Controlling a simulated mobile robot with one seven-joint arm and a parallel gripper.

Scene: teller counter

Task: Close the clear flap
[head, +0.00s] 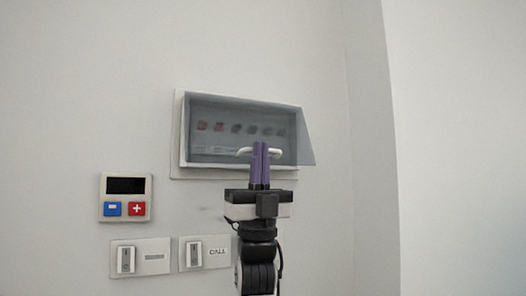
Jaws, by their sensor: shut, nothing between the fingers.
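The clear flap (298,142) is a grey see-through cover over a white-framed wall box (178,130). Its right part stands out past the frame, so it looks partly open. A white handle (276,151) sits near the flap's lower edge. My gripper (259,146), with two purple fingers pressed together, points up in front of the handle and hides its middle. The fingers are shut with nothing between them. I cannot tell whether they touch the handle or the flap.
A row of small red and dark items shows behind the flap. A panel (125,186) with a dark display and blue and red buttons is at lower left. Two white switch plates (153,257) (217,252) are below. The wall at right is bare.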

